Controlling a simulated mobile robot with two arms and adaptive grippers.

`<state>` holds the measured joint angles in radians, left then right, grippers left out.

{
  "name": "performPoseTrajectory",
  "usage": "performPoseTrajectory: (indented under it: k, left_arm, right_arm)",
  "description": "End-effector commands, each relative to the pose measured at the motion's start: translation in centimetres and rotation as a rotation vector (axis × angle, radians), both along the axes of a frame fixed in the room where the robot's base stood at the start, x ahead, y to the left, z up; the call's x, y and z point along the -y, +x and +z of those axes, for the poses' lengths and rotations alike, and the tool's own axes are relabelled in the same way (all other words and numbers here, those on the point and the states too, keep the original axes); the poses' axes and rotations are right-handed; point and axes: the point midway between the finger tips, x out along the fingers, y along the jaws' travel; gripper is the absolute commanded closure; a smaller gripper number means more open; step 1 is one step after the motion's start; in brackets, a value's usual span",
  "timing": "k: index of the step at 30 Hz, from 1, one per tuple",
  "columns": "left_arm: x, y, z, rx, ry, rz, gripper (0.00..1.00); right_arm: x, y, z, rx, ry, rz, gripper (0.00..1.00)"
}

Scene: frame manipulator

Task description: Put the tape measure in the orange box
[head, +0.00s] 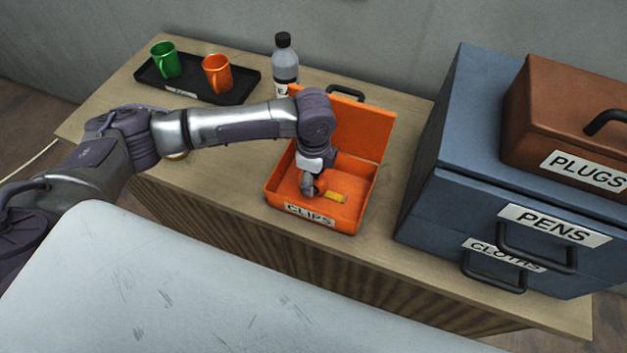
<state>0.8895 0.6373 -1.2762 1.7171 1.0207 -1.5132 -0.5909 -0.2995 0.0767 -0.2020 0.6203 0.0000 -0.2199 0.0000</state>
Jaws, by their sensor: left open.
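The orange box (360,131), labelled CLIPS, stands on the wooden cabinet with its lid raised at the back. A small yellow item (336,197) lies on the box floor; it looks like the tape measure, but it is too small to be sure. My left gripper (309,190) points down inside the box, just left of the yellow item. It is open, and the two look apart. The arm hides part of the box's left side and lid. My right gripper is not in view.
A black tray (208,91) holds a green mug (165,60) and an orange mug (217,73). A bottle (285,62) stands behind my arm. Blue drawers (440,207), labelled PENS and CLOTHS, carry a brown PLUGS box (570,125). A yellowish object (177,156) is mostly hidden under my arm.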

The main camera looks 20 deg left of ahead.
Motion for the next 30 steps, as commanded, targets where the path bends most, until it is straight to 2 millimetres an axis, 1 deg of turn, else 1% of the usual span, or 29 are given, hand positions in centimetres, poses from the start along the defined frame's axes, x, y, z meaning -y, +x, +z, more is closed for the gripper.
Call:
performPoseTrajectory:
  k: [3, 9, 12, 15, 19, 30]
  left_arm:
    - [0.0, 0.1, 2.5, 0.005, -0.002, -0.002, 0.38]
    - [0.0, 0.1, 6.7, 0.004, -0.002, -0.001, 0.38]
    - [0.0, 0.1, 8.3, 0.003, -0.002, -0.001, 0.38]
    - [0.0, 0.1, 9.4, 0.002, -0.001, 0.0, 0.38]
    - [0.0, 0.0, 10.0, 0.0, -0.001, 0.0, 0.38]
    - [0.0, 0.0, 10.0, -0.001, -0.001, 0.0, 0.38]
  right_arm:
    - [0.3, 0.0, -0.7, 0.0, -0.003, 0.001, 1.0]
    - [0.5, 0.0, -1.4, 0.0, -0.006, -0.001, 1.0]
    - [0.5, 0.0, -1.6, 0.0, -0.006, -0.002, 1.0]
    - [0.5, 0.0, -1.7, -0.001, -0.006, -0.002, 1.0]
    - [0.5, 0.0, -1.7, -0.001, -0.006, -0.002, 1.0]
    - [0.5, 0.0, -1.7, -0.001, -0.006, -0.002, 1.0]
